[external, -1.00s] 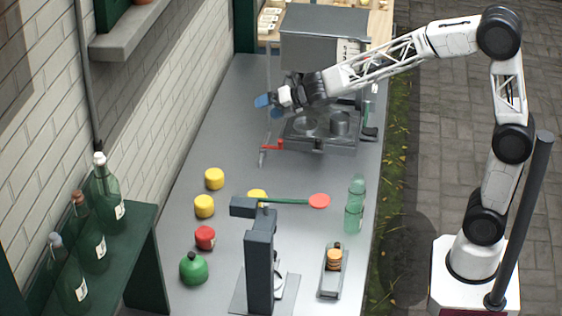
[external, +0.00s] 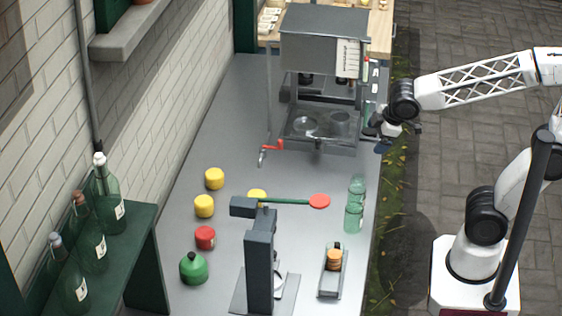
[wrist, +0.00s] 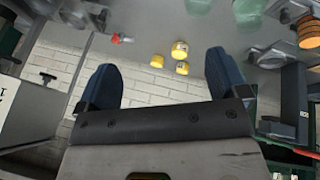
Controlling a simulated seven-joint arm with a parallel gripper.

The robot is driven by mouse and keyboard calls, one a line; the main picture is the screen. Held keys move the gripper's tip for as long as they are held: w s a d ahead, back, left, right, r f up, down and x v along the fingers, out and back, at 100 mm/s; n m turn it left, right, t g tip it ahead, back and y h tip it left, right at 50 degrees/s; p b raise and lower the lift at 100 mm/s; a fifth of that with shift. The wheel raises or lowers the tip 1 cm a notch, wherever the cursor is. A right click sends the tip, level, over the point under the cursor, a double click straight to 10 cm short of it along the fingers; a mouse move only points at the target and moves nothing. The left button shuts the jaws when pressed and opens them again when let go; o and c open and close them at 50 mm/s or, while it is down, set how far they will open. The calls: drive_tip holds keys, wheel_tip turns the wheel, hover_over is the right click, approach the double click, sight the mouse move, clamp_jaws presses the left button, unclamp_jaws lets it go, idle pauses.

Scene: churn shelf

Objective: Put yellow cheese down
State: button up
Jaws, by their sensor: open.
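Three yellow round cheeses stand on the grey counter in the external view: one at the back left (external: 214,178), one in front of it (external: 204,206), and one (external: 257,195) partly hidden by the dark stand. In the wrist view three yellow pieces (wrist: 180,49) show beyond the fingers, small and far off. My gripper (external: 383,143) is at the counter's right edge, beside the grey machine and well away from the cheeses. In the wrist view its blue fingers (wrist: 160,75) are wide apart with nothing between them.
A grey machine (external: 322,45) with a red-handled tap (external: 272,146) stands at the back.

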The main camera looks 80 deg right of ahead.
drive_tip(key=s+a+f+m+g+y, duration=0.1)
drive_tip(key=s+a+m, duration=0.3)
drive_tip(key=s, duration=0.6)
drive_tip(key=shift+s+f+g+y, duration=0.2)
drive_tip(key=shift+f+g+y, duration=0.2)
drive_tip(key=shift+f+g, duration=0.25)
drive_tip(key=shift+o, duration=0.5)
idle(0.4)
drive_tip(key=shift+w, duration=0.1)
